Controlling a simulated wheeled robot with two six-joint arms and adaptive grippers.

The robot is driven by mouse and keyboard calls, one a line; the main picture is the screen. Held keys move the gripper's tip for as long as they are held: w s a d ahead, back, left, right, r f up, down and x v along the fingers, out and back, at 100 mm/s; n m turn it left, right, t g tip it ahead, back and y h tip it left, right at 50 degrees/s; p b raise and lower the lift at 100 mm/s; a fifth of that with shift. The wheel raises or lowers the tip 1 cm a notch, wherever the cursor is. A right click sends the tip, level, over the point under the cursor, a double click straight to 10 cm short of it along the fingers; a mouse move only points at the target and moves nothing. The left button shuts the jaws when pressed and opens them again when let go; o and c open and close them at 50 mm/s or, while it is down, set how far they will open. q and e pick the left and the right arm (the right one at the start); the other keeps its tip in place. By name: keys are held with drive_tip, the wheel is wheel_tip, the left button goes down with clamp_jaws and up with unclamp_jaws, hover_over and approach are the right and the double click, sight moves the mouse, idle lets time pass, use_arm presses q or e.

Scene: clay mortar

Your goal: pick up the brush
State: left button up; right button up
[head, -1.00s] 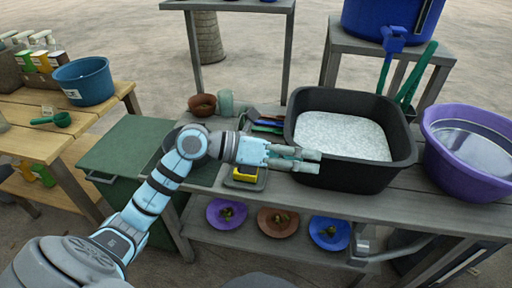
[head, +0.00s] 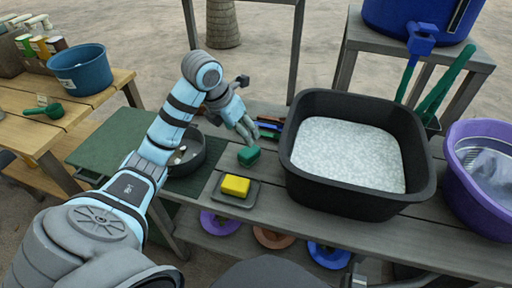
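My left gripper (head: 248,133) is above the bench, left of the black tub, pointing down and to the right. Its fingers look apart with nothing between them. A small green object (head: 248,156), perhaps a brush head or scrubber, lies on the bench just below the fingertips, apart from them. Several tools with blue, red and green parts (head: 269,127) lie right behind the gripper, partly hidden; I cannot tell which are brushes. A blue-headed long tool (head: 420,40), possibly a brush, stands at the back right. My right gripper is not in view.
The black tub (head: 428,187) with white granules fills the bench middle. A yellow sponge (head: 235,186) sits on a small tray (head: 222,196). A dark pot (head: 198,162) stands left, partly behind my arm. A purple basin (head: 470,215) is at right.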

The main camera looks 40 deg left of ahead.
sight(247, 152)
use_arm(q)
drive_tip(key=b+x, duration=0.1)
drive_tip(key=x, duration=0.2)
drive_tip(key=s+b+x, duration=0.1)
drive_tip(key=x, duration=0.2)
drive_tip(key=shift+a+f, duration=0.1)
drive_tip(key=shift+f, duration=0.1)
drive_tip(key=x, duration=0.2)
drive_tip(key=b+x, duration=0.1)
drive_tip(key=x, duration=0.1)
drive_tip(key=b+x, duration=0.1)
drive_tip(key=x, duration=0.1)
drive_tip(key=shift+s+a+f, duration=0.1)
drive_tip(key=shift+a+f, duration=0.2)
drive_tip(key=shift+f, duration=0.3)
drive_tip(key=shift+c, duration=0.2)
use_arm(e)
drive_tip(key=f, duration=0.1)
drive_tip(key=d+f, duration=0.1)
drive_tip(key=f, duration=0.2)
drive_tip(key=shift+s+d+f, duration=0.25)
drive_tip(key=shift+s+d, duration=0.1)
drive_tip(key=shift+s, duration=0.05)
